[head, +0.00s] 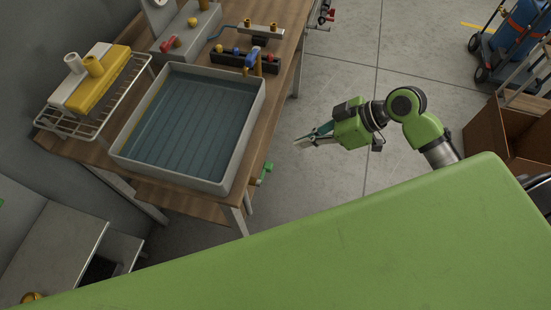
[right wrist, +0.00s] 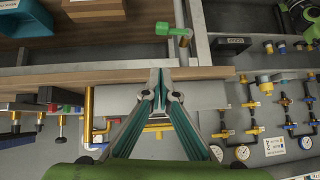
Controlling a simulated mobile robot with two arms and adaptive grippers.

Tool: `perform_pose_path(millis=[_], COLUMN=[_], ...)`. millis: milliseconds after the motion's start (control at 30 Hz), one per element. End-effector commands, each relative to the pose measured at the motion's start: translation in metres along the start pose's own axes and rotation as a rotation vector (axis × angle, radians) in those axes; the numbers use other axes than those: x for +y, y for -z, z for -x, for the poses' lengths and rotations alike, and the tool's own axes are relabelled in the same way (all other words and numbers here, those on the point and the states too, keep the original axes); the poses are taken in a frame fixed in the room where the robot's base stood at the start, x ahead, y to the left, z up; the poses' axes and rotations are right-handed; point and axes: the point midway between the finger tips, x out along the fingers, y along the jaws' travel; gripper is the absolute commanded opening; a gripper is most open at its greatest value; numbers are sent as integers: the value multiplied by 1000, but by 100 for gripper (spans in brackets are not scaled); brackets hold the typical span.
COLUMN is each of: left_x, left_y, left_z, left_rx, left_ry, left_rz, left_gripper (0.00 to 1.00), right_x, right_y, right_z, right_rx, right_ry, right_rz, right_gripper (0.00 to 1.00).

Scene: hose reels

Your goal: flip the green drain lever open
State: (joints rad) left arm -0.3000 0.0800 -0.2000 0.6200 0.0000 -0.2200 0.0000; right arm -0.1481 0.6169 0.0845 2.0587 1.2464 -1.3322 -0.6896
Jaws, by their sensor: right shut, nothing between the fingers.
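The green drain lever (head: 266,170) sticks out low at the right side of the workbench, below the grey basin (head: 257,108) of water. In the right wrist view the green lever (right wrist: 172,30) shows at the top, with a pipe running down from it. My right gripper (head: 299,145) is to the right of the bench, apart from the lever. Its fingertips (right wrist: 160,76) are together with nothing between them, and the lever lies beyond them in the wrist view. My left gripper is not in view.
The wooden bench (head: 206,189) carries a wire rack (head: 99,118) with yellow and white blocks. A dark valve manifold (head: 228,60) stands at the basin's far end. Open concrete floor (head: 330,85) lies right of the bench. A cardboard box (head: 485,130) stands farther right.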

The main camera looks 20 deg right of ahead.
Motion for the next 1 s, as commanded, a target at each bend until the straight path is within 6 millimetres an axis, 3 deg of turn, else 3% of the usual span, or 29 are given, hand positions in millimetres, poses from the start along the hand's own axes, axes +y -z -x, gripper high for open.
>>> perform_pose_path(millis=[333,467,933,1000], left_x=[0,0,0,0], left_y=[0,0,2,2], left_z=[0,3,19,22], left_rx=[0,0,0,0], left_ry=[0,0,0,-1], left_rz=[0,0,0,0], left_gripper=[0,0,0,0], right_x=[0,0,-1,-1], right_y=[1,1,3,-9], right_z=[-1,-10,-103,-110], right_rx=[1,1,3,-1], right_ry=[1,2,3,2], right_rz=[2,0,-1,-4], right_gripper=[0,0,0,0])
